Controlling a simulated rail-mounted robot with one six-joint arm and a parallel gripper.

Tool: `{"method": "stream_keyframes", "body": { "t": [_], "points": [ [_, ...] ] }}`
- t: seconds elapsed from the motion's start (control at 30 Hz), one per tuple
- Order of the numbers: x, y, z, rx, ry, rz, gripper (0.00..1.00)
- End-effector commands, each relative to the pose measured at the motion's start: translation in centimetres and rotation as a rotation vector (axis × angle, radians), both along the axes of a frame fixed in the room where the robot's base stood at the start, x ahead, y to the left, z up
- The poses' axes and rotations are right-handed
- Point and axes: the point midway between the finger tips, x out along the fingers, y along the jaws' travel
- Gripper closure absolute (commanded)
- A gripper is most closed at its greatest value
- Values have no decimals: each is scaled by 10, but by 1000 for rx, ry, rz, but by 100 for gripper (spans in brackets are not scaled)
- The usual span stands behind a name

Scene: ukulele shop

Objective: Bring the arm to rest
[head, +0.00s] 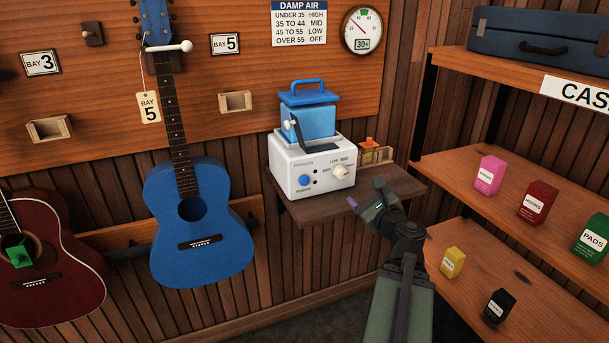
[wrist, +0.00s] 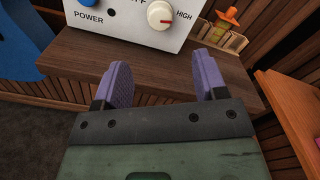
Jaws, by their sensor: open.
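My arm reaches up from the bottom of the head view. My gripper (head: 364,197) is at the front right of the small wooden shelf (head: 318,211), in front of the white humidifier base (head: 293,178). In the wrist view its two purple fingers (wrist: 165,85) are spread apart with nothing between them, and the shelf top shows beyond them. The humidifier's dial (wrist: 160,14) is ahead of the fingers, with a visible gap. It points toward HIGH in the wrist view.
A blue tank (head: 312,118) sits on the humidifier. A small wooden holder with an orange-topped item (head: 369,144) stands beside it. Shelves with small boxes (head: 537,202) are on the right. A blue ukulele (head: 200,225) and a red one (head: 50,265) are on the left.

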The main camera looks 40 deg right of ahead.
Motion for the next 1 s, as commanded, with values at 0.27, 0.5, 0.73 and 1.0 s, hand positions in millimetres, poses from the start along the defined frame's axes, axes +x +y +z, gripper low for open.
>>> {"method": "stream_keyframes", "body": {
  "t": [0.27, 0.5, 0.73, 1.0],
  "points": [
    [2, 29, -33, -421, 267, 210, 34],
    [19, 155, -132, -1151, 734, 1047, 34],
    [13, 260, -170, -1617, 899, 1784, 34],
    [25, 370, -172, -1914, 833, 2068, 34]
  ]
}}
